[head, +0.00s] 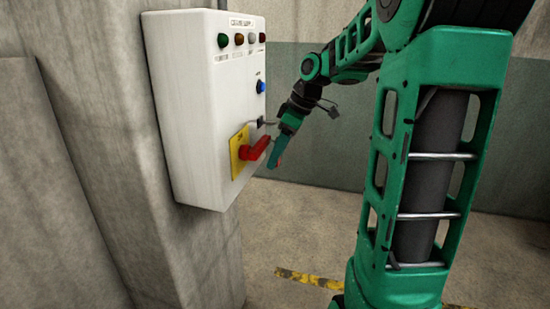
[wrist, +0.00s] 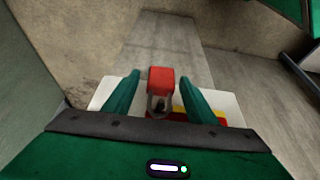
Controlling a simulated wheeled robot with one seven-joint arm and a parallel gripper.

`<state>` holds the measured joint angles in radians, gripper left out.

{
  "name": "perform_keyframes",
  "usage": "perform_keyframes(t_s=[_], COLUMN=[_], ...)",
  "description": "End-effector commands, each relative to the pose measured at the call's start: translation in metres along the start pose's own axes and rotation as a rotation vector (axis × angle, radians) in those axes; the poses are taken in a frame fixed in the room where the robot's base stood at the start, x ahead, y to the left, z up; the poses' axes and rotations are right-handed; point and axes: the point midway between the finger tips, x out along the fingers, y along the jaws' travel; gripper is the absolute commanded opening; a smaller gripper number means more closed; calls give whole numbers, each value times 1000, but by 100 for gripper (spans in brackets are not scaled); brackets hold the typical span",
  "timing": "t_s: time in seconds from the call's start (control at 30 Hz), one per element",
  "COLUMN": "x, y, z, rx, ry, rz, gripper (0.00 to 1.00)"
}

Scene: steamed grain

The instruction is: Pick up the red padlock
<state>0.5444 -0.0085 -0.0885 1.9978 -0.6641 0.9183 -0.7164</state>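The red padlock (wrist: 160,77) shows in the wrist view with its red body at the top and its grey shackle below, nearer the box. My gripper (wrist: 160,80) is open, with one green finger on each side of the padlock and a visible gap on both sides. In the head view my gripper (head: 276,155) is at the lower right front of the white box (head: 195,110), beside a red handle (head: 255,148) on a yellow plate (head: 238,166). I cannot tell the padlock apart from the red handle there.
The box carries several coloured lamps and a blue knob (head: 261,87), close above my gripper. It is fixed to a concrete pillar (head: 110,130). The floor (head: 310,215) below is clear, with a yellow-black stripe (head: 308,279).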

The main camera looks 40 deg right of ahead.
Motion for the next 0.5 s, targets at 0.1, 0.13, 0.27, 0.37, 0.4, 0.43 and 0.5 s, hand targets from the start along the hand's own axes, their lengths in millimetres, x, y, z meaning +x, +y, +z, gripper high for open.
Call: perform_keyframes(t_s=[0.1, 0.13, 0.27, 0.37, 0.4, 0.43, 0.5], x=[0, 0, 0, 0, -1, -1, -2], y=[0, 0, 0, 0, 0, 0, 0], z=[0, 0, 0, 0, 0, 0, -1], rx=[0, 0, 0, 0, 0, 0, 0], ry=[0, 0, 0, 0, 0, 0, 0], rz=[0, 0, 1, 1, 1, 1, 1], gripper=[22, 15, 7, 7, 7, 7, 7])
